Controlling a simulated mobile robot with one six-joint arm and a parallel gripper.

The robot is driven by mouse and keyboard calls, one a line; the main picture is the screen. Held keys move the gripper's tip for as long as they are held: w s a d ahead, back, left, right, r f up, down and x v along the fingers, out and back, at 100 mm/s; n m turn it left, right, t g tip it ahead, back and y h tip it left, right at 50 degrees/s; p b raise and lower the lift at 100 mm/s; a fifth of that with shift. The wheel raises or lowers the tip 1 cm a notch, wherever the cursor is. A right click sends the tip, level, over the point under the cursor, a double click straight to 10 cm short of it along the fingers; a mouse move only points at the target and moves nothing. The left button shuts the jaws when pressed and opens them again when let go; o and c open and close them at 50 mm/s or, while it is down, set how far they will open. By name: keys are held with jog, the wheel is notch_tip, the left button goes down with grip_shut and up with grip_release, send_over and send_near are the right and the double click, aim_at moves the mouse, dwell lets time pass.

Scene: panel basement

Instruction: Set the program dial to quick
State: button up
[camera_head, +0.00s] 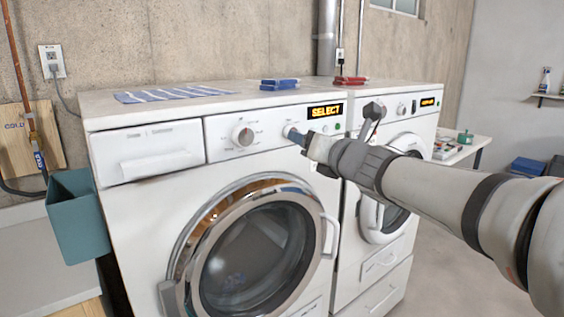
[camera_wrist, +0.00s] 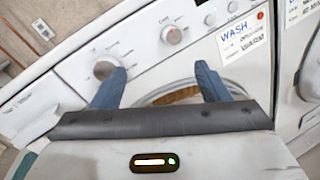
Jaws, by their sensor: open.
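The front-left washer has two round dials on its white panel. The left dial (camera_head: 243,136) has small print around it, too small to read; it also shows in the wrist view (camera_wrist: 103,70) beside my left fingertip. The right dial (camera_head: 288,130) is partly hidden by my gripper (camera_head: 298,137); in the wrist view the right dial (camera_wrist: 172,34) shows beyond the gap between my fingers. I cannot read which is the program dial or where either points. My gripper (camera_wrist: 160,68) is open with nothing between its blue fingers. The display (camera_head: 325,111) reads SELECT.
A second machine (camera_head: 427,120) with a lit display stands to the right. A WASH label (camera_wrist: 243,38) is on the panel. Blue boxes (camera_head: 280,84), red boxes (camera_head: 350,81) and a striped cloth (camera_head: 170,94) lie on top. The round door (camera_head: 250,255) bulges below the dials.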

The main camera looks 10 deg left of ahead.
aim_at(246, 137)
jog(key=a+n+g+y, duration=0.1)
jog(key=a+n, duration=0.2)
jog(key=a, duration=0.1)
jog(key=w+a+n+g+y, duration=0.1)
jog(key=a+n+y, duration=0.1)
jog(key=a+n, duration=0.2)
jog(key=w+a+n+g+y, duration=0.1)
jog(key=a+n, duration=0.2)
jog(key=a, duration=0.3)
jog(key=shift+w+a+f+g+y, duration=0.1)
jog(key=shift+f+g+y, duration=0.05)
jog(key=shift+g+y, duration=0.25)
jog(key=shift+c, duration=0.6)
